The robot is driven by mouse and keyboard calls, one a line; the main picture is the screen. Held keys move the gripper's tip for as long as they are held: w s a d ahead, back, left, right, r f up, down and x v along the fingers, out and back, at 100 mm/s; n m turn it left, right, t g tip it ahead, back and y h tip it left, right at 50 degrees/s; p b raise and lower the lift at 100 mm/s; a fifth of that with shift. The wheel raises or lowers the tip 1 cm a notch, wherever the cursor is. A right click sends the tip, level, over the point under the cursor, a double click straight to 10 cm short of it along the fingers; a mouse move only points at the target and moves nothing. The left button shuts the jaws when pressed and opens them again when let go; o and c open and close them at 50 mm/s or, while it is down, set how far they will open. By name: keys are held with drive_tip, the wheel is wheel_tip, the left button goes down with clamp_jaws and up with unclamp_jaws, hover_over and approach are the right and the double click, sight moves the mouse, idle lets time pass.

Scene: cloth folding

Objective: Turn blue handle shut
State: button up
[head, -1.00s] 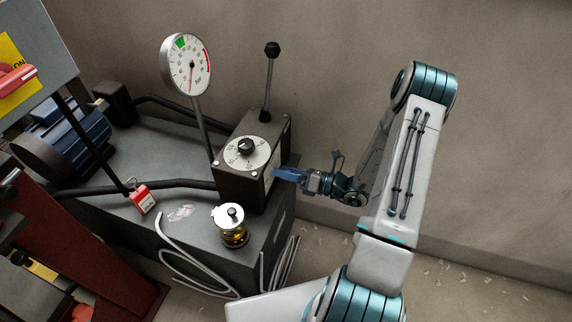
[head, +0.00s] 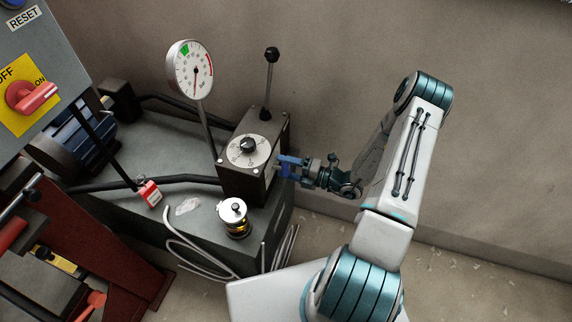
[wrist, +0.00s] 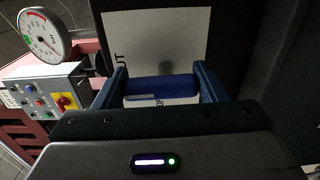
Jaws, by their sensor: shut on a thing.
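The blue handle (wrist: 162,87) lies crosswise between my two fingers in the wrist view, in front of a white plate with dark lettering. My gripper (wrist: 162,82) is shut on it, one finger at each side. In the head view, my gripper (head: 289,166) reaches from the right to the right side face of the dark valve box (head: 238,181). Blue shows there at the fingertips, but handle and fingers are hard to tell apart. The lower part of the plate is hidden behind the handle and gripper.
A round dial (head: 248,150) and a black-knobbed lever (head: 270,80) are on the box top. A glass-bodied filler cap (head: 234,218) and red padlock (head: 150,193) are nearby. A red switch (head: 32,97) is at left. Open floor lies right.

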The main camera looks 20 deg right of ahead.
drive_tip(key=shift+m, duration=0.4)
drive_tip(key=o, duration=1)
drive_tip(key=v, duration=1.4)
drive_tip(key=shift+b, duration=0.35)
drive_tip(key=shift+w, duration=0.1)
